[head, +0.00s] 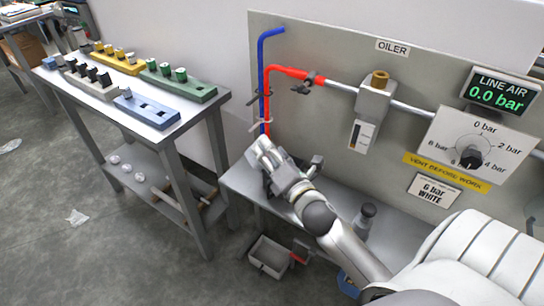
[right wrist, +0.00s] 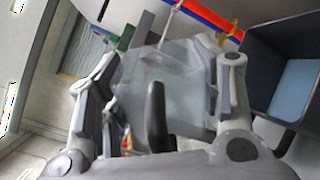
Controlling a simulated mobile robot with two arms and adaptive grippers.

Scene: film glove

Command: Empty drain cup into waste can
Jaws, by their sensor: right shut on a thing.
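My right gripper (head: 268,156) is at the left end of the grey bench, in front of the lower ends of the blue and red pipes. In the head view the gripper hides the piece. A small grey open bin (head: 257,262) stands low beside the bench; I cannot tell whether it is the waste can. A dark open box (right wrist: 262,50) shows at the right wrist view's right. My left gripper is out of view.
The oiler (head: 373,105) hangs on the panel; the line air display (head: 496,92) reads 0.0 bar. A dark jar (head: 365,217) stands on the bench. A side table (head: 150,130) at left holds coloured racks. The floor between is mostly clear.

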